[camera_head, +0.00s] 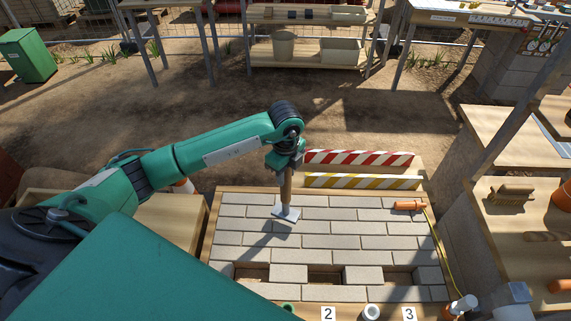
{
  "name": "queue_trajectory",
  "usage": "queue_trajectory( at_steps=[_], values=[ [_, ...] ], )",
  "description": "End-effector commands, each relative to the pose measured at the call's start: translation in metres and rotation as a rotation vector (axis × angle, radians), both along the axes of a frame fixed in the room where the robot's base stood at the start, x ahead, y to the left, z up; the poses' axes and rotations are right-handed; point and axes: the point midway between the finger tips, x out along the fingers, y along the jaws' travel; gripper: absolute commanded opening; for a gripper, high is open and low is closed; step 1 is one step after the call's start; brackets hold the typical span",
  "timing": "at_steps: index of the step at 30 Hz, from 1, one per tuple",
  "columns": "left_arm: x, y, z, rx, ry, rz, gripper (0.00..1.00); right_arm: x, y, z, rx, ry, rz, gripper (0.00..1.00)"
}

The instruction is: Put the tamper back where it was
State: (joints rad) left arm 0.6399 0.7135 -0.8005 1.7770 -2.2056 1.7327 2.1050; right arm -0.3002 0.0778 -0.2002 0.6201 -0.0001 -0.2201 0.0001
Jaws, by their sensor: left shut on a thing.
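The tamper has a wooden handle (286,186) and a flat light metal foot (287,213). My left gripper (286,165) is shut on the top of the handle and holds the tamper upright, foot down. The foot is at the back-left part of the paved bed (330,228); I cannot tell whether it touches the pavers or is just above them. My right gripper is out of the picture.
A brush (511,195) is on the right-hand table. A green bin (28,55) stands back left.

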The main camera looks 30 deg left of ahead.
Motion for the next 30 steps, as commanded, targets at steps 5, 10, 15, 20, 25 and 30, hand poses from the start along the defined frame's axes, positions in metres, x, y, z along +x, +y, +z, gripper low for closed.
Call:
queue_trajectory(
  at_steps=[5,10,15,20,25,30],
  values=[
    [0.0,0.0,-0.012,0.0,-0.001,0.0,0.0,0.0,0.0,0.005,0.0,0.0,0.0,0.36],
    [0.0,0.0,-0.034,0.0,-0.001,0.001,0.0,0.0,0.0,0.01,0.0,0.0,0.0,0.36],
    [0.001,0.0,-0.04,-0.001,-0.004,0.0,0.0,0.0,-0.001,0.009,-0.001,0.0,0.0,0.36],
    [0.001,0.0,-0.04,-0.001,-0.004,0.0,0.0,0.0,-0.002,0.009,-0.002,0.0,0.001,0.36],
    [-0.001,0.0,-0.045,0.001,0.001,0.0,0.4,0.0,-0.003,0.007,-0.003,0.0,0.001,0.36],
    [-0.001,0.0,-0.045,0.001,0.001,0.0,0.52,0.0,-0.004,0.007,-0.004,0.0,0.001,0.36]
  ],
)
